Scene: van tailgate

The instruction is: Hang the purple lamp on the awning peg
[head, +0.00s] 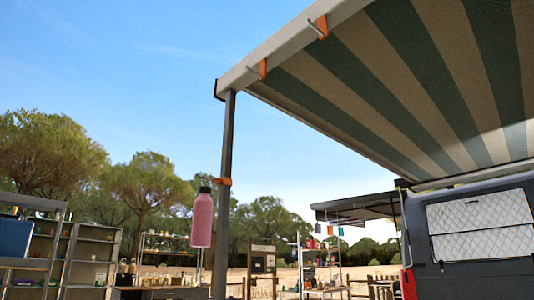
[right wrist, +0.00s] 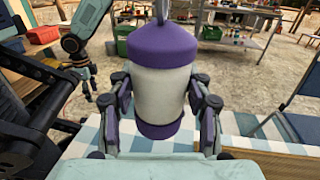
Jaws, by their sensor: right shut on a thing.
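The purple lamp (right wrist: 158,45) fills the middle of the right wrist view, with a purple cap, a pale cylindrical body and a purple base. My right gripper (right wrist: 161,98) is shut on its body, one finger on each side. The top of its handle is cut off by the picture edge. In the head view, orange pegs sit on the awning's front rail, one near the corner (head: 262,69) and one further right (head: 319,27); both look empty. Neither gripper shows in the head view. What looks like my left gripper (right wrist: 84,82) is small at the upper left of the right wrist view.
A dark post (head: 226,130) holds up the striped awning (head: 400,80). A pink bottle (head: 202,220) hangs beside the post near an orange clamp (head: 221,181). A dark van (head: 475,255) stands at right. A checked cloth (right wrist: 240,150) lies below the lamp.

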